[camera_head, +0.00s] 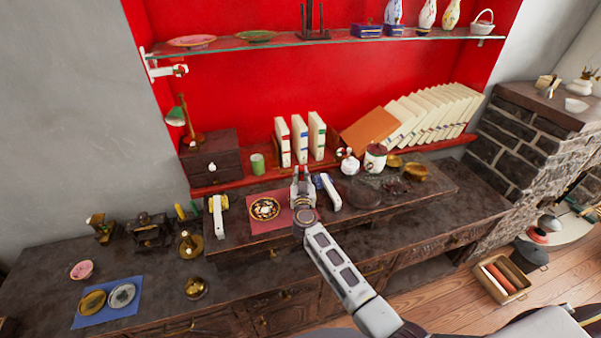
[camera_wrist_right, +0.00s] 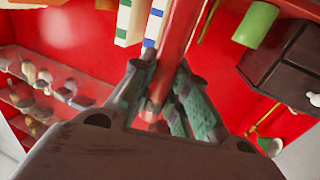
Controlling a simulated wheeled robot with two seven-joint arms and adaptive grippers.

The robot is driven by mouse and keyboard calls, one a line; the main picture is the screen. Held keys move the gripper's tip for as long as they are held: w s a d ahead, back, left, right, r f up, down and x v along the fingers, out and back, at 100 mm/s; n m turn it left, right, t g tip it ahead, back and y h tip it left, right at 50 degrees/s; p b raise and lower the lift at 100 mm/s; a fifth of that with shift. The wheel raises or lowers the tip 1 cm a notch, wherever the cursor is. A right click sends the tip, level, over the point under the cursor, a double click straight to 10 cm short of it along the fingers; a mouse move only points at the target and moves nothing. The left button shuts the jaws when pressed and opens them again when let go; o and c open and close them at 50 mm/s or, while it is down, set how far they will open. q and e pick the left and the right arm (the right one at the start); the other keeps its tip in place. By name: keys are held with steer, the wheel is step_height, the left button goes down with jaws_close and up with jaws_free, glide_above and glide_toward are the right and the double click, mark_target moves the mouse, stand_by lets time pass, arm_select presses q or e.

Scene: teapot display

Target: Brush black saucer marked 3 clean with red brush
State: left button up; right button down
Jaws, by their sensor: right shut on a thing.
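A dark saucer with a white and gold pattern (camera_head: 265,208) lies on a red mat (camera_head: 262,227) on the raised part of the counter. No number can be read on it, so I cannot confirm the mark 3. My right gripper (camera_head: 302,180) is just right of the red mat, apart from the saucer. In the right wrist view, its fingers (camera_wrist_right: 160,105) are closed around a red stick (camera_wrist_right: 178,45), which looks like the red brush's handle. The bristles cannot be made out, and the brush is hidden in the head view. My left gripper does not show.
White boxes (camera_head: 218,216) and (camera_head: 330,192) stand left and right of the mat. Upright books (camera_head: 300,140), a green cup (camera_head: 257,164) and a dark drawer box (camera_head: 211,158) are behind. A blue mat (camera_head: 108,315) with two dishes lies at the far left.

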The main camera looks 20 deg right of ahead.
stand_by(0.4)
steer(key=shift+d+p, duration=0.5)
steer(key=shift+d, duration=0.2)
steer(key=shift+w, duration=0.1)
steer(key=shift+w+a, duration=0.1)
steer(key=shift+w, duration=0.45)
steer(key=shift+a+p, duration=0.6)
steer(key=shift+a, duration=0.05)
steer(key=shift+s, duration=0.15)
